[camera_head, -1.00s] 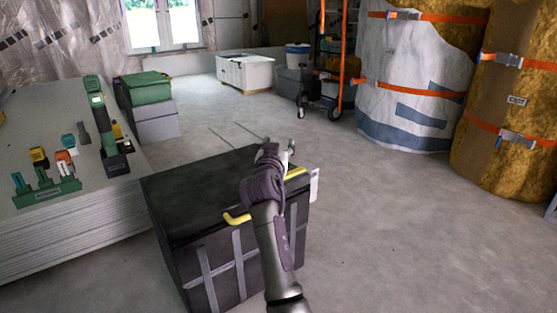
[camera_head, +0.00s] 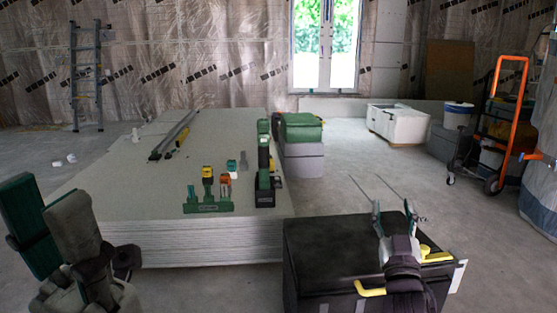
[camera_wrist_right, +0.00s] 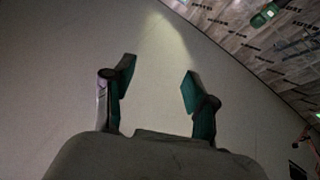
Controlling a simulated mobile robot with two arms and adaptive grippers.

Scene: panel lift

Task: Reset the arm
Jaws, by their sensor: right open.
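My right gripper (camera_head: 395,212) is over the top of a black box (camera_head: 325,245) with yellow handles, in the lower right of the head view. Its fingers point up and stand apart, with nothing between them. It also shows open and empty in the right wrist view (camera_wrist_right: 158,85), before a plain pale surface. My left gripper (camera_head: 42,195) is at the lower left of the head view, beside the near left corner of the panel stack (camera_head: 190,248). Its two broad fingers are apart and hold nothing.
Tools in a green holder (camera_head: 208,205) and a long grey bar (camera_head: 172,135) lie on the panel stack. An orange hand truck (camera_head: 500,130) stands at the right. The floor right of the black box is clear.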

